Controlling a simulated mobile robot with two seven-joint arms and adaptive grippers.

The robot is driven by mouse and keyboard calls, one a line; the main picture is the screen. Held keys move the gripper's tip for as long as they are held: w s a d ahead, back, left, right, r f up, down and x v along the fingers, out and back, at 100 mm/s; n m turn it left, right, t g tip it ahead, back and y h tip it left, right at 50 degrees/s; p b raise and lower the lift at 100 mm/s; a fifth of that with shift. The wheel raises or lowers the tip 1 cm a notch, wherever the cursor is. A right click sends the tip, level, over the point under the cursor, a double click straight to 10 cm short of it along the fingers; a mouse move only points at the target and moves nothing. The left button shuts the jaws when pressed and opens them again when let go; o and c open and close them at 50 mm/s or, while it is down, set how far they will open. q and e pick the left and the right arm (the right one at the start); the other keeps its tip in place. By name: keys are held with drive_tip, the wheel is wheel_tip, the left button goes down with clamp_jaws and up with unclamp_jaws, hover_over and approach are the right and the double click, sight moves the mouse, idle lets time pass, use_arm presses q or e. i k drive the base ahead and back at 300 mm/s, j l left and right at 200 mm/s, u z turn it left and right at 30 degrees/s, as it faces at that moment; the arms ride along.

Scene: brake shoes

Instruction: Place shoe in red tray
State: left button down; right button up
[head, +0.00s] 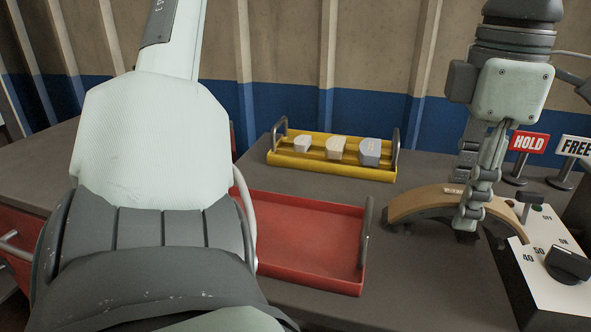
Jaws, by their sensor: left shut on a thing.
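A curved tan and dark brake shoe (422,205) is at the right of the head view, on or just above the grey bench. My left gripper (468,218) comes down from the top and is shut on the shoe near its middle. Its fingers hide part of the shoe. The red tray (310,282) lies left of the shoe and looks empty where it shows. My own arm hides the tray's left part. My right gripper is not in view.
A yellow tray (277,158) with several pale and grey blocks stands behind the red tray. Handles rise at the tray ends. A control box with a dial (567,264) is at the right, near HOLD (528,142) and FREE (577,148) signs.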

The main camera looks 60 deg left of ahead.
sight(267, 252)
drive_tip(key=u, duration=1.1)
drive_tip(key=l+u, duration=0.55)
drive_tip(key=u, duration=0.15)
drive_tip(key=l, duration=0.7)
drive_tip(key=k, duration=0.05)
